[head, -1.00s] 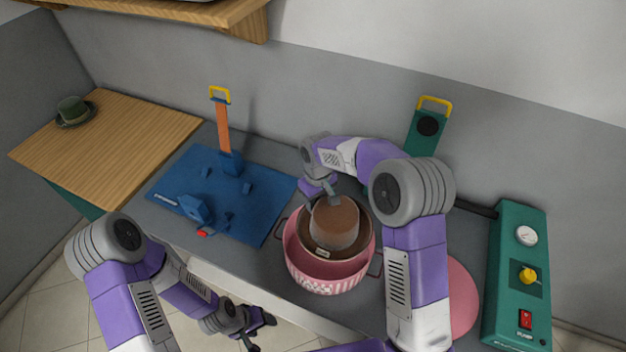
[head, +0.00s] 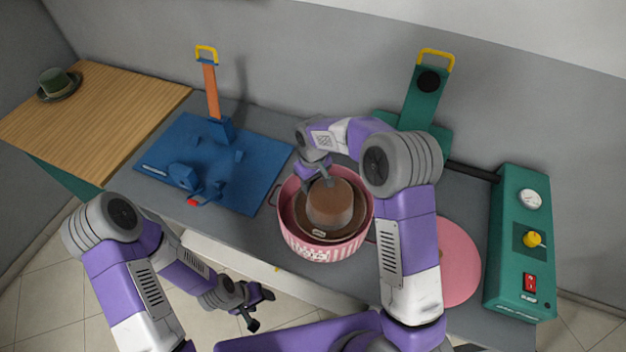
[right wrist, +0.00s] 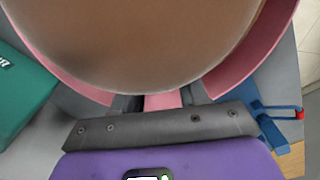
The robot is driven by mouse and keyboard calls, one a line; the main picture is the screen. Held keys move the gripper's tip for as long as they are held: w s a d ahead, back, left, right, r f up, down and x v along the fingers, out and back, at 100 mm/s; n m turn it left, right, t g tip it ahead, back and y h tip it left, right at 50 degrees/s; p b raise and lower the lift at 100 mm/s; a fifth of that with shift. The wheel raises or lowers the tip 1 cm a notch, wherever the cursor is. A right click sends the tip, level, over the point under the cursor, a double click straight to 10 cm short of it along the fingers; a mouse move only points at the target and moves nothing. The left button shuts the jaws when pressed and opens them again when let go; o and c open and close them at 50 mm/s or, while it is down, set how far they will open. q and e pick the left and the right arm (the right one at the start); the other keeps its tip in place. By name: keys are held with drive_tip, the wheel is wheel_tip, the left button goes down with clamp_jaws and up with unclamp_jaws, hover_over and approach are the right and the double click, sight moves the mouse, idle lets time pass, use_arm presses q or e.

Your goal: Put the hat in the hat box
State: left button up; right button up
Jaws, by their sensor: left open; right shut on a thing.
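A brown hat (head: 329,205) with a darker band sits within the open pink hat box (head: 312,248) on the counter, crown up and its brim inside the rim. My right gripper (head: 325,178) reaches in from the back of the box and is shut on the hat. In the right wrist view the hat (right wrist: 140,45) fills the top, with the pink box wall (right wrist: 262,50) around it. The fingertips are mostly hidden by the hat. My left gripper (head: 259,308) is open and empty, low in front of the counter.
A pink round lid (head: 455,262) lies right of the box, partly behind my right arm. A green control unit (head: 522,240) stands at the far right.

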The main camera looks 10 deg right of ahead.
drive_tip(key=shift+f+b, duration=2.9)
drive_tip(key=shift+f, duration=1.75)
drive_tip(key=o, duration=1.2)
drive_tip(key=shift+r+p, duration=0.75)
drive_tip(key=shift+r, duration=3.1)
